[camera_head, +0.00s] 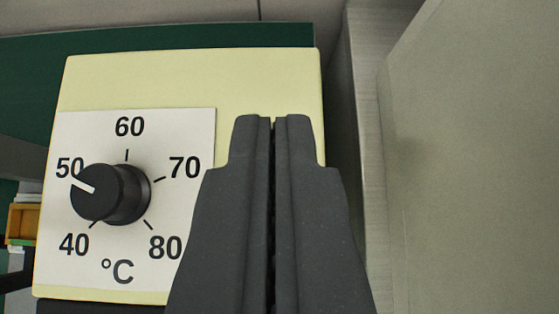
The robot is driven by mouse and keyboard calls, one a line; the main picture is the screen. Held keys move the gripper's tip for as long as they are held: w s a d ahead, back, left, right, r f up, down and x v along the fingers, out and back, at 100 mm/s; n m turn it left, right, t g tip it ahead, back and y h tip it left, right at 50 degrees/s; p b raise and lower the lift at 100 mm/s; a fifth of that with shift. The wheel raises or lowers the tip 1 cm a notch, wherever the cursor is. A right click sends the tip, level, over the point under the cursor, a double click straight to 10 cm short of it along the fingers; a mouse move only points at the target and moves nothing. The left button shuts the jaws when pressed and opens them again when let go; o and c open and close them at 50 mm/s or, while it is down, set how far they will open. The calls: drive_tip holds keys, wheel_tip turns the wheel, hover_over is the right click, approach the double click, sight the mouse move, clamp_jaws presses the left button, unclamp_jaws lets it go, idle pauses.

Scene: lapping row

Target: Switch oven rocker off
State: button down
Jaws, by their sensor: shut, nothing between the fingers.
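The oven's cream control panel (190,80) fills the middle left of the view. On it is a white dial plate (190,130) marked 40 to 80 °C. A black knob (120,194) on the plate has its white pointer towards 50. My gripper (272,118) is shut and empty, its fingertips in front of the panel's right part, to the right of the dial. I cannot tell whether the tips touch the panel. No rocker switch is visible; the gripper hides the lower right part of the panel.
A grey wall-like surface (480,160) stands close on the right, with a narrow grey strip beside the panel. A dark green surface (30,75) lies behind the panel. A small orange box (23,222) shows at the far left edge.

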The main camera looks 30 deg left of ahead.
drive_tip(key=r+v, duration=0.1)
drive_tip(key=v, duration=0.5)
drive_tip(key=shift+w+r, duration=0.15)
drive_tip(key=shift+w, duration=0.1)
drive_tip(key=shift+a, duration=0.15)
drive_tip(key=s+d+r+m+t+h, duration=0.2)
drive_tip(key=s+d+r, duration=0.4)
drive_tip(key=r, duration=0.6)
drive_tip(key=s+d+r+m+t+h, duration=0.1)
drive_tip(key=s+d+r, duration=0.4)
drive_tip(key=r, duration=0.7)
drive_tip(key=s+d+r+m+t+h, duration=0.2)
drive_tip(key=s+d+r, duration=0.4)
drive_tip(key=r, duration=0.6)
drive_tip(key=shift+s+d+m+t+h, duration=0.3)
drive_tip(key=shift+s+d+m+t, duration=0.1)
drive_tip(key=shift+m+t, duration=0.6)
drive_tip(key=shift+r, duration=0.1)
